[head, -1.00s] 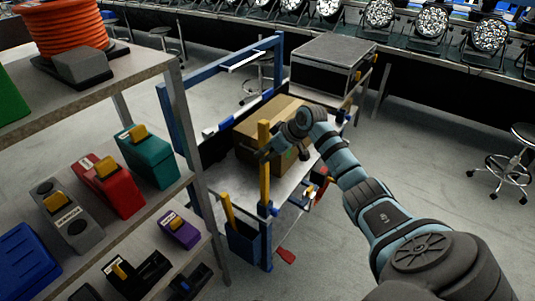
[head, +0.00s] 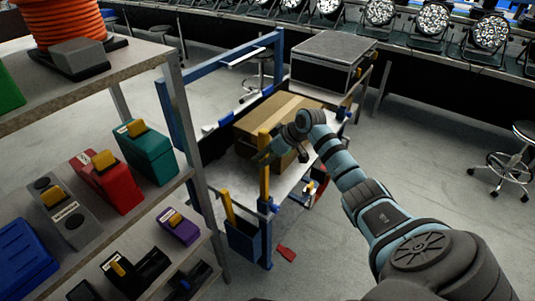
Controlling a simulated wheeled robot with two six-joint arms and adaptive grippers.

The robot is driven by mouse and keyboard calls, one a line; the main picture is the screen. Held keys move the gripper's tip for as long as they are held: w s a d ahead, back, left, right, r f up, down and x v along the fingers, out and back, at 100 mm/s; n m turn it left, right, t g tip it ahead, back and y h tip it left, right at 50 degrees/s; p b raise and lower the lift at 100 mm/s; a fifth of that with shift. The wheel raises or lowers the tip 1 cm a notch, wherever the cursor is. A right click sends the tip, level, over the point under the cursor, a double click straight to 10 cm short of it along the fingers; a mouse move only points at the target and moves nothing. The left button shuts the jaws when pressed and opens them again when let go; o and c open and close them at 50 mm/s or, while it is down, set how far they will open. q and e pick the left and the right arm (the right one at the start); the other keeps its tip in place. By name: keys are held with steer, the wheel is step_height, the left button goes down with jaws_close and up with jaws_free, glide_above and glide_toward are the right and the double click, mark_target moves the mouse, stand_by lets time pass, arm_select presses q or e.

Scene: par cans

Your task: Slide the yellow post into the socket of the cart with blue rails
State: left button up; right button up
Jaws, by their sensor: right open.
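The cart with blue rails (head: 218,66) stands in the middle of the view. The yellow post (head: 264,178) is upright at the cart's near right corner, above the blue corner leg (head: 266,245). Its lower end meets blue parts at that corner; the socket itself is hidden, so how deep the post sits cannot be told. My right gripper (head: 264,153) is open beside the post's upper part, its fingers close to it; whether they touch cannot be told. My left gripper is out of view.
A cardboard box (head: 285,116) lies on the cart's top. A second yellow post (head: 228,207) leans in a blue bin (head: 243,243) on the cart's front. A shelf (head: 150,208) with coloured cases stands close at left.

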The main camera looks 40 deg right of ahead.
steer(key=v, duration=1.2)
